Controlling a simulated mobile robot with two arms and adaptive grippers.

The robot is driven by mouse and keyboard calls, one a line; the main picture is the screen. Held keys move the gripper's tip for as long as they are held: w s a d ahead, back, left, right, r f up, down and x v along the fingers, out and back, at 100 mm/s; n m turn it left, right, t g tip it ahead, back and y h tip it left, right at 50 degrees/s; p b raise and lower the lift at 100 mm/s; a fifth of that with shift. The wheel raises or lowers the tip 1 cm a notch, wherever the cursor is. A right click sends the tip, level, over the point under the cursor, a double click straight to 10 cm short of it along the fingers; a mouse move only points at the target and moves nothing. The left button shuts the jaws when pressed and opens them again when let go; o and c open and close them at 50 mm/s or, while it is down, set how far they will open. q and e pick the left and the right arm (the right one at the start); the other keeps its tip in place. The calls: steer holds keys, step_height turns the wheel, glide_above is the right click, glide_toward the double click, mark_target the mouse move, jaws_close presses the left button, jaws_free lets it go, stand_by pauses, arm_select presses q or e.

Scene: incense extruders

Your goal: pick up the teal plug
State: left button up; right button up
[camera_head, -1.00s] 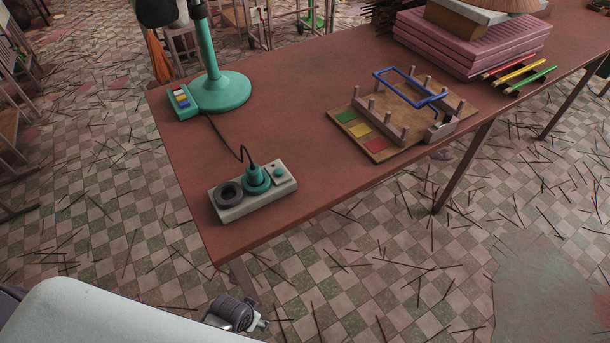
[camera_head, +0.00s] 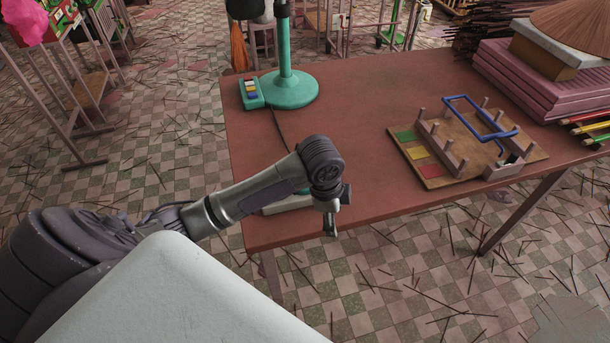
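The teal plug is almost wholly hidden behind my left arm; at most a sliver of teal shows by the wrist. A strip of the pale socket box (camera_head: 285,205) shows below the forearm, near the table's front left corner. My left gripper (camera_head: 331,222) is at the end of the arm, just right of the box and pointing down. It is small and seen from behind, so I cannot tell whether its fingers are open or whether it touches anything. My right gripper is out of view.
A teal lamp stand (camera_head: 292,92) and a small teal switch box (camera_head: 251,94) stand at the back left of the red table (camera_head: 365,85). A wooden peg board (camera_head: 432,170) with a blue frame (camera_head: 472,118) lies to the right. Pink stacked slabs (camera_head: 530,85) stand beyond.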

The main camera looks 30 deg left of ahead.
arm_select(q)
steer(key=w+a+r+m+g+y, duration=0.1)
steer(key=w+a+r+m, duration=0.4)
steer(key=a+r, duration=0.9)
steer(key=shift+n, duration=0.7)
steer(key=f, duration=0.2)
steer(key=w+f+p, duration=0.1)
steer(key=f, duration=0.1)
steer(key=d+f, duration=0.1)
steer(key=f, duration=0.1)
steer(key=shift+w+f, duration=0.25)
steer(key=shift+w, duration=0.05)
steer(key=f+p, duration=0.1)
steer(key=f, duration=0.1)
steer(key=f+p, duration=0.1)
steer(key=f, duration=0.1)
steer(key=shift+s+d+f, duration=0.15)
steer(key=shift+s+f, duration=0.05)
steer(key=shift+f, duration=0.6)
steer(key=c, duration=1.2)
steer(key=shift+c, duration=0.2)
steer(key=shift+r, duration=0.1)
